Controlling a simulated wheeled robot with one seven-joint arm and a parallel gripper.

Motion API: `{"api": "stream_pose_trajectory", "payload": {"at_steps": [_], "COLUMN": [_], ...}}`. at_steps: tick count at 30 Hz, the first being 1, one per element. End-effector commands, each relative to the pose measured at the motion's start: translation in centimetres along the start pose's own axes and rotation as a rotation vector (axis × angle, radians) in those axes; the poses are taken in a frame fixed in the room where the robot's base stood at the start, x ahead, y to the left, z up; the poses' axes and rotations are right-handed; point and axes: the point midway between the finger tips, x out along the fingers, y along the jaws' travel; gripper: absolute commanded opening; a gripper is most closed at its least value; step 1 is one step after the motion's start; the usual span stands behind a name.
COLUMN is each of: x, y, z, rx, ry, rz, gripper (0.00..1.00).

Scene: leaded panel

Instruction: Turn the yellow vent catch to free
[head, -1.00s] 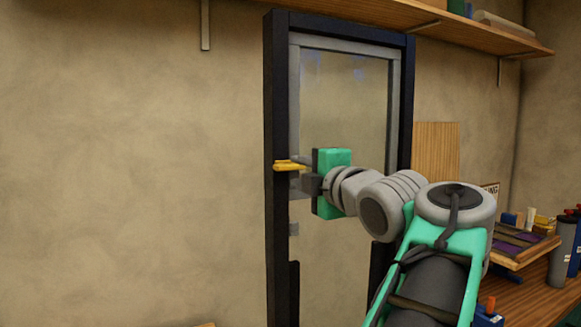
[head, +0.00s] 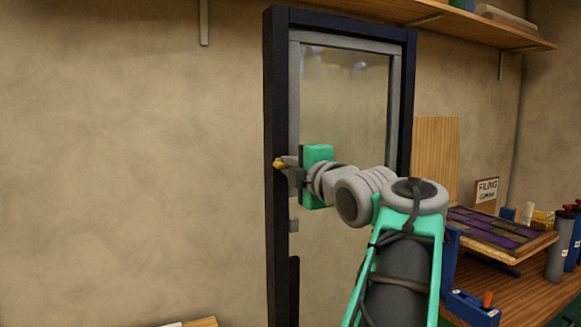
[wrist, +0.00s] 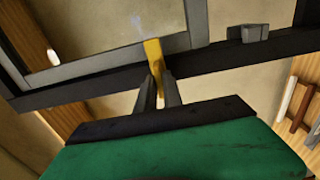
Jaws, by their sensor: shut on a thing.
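The yellow vent catch (head: 279,163) is on the left upright of the dark frame, at about mid-height. In the wrist view the catch (wrist: 154,58) is a narrow yellow bar crossing from the grey inner frame onto the dark frame. My gripper (head: 288,163) is at the catch, coming from the right. In the wrist view my gripper's fingers (wrist: 158,82) are shut on the catch's near end, one finger on each side. In the head view the gripper hides part of the catch.
The dark outer frame (head: 281,100) holds a grey-framed glass pane (head: 345,110). A small grey block (wrist: 248,33) sits on the frame near the catch. A bench (head: 535,290) with a panel and bottles stands at right; a shelf (head: 440,20) runs above.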

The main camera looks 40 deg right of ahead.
Motion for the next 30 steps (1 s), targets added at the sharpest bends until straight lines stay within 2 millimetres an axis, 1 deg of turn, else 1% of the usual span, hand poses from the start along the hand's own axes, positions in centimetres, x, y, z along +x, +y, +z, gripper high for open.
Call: {"api": "stream_pose_trajectory", "payload": {"at_steps": [14,19,23,30], "x": [0.01,0.01,0.01,0.04], "y": [-0.09,-0.17,-0.22,-0.33], "z": [0.01,0.02,0.01,0.04], "rx": [0.004,0.033,0.085,0.258], "ry": [0.000,0.000,0.000,0.001], "rz": [-0.001,-0.001,-0.001,-0.001], "gripper": [0.00,0.00,0.00,0.00]}}
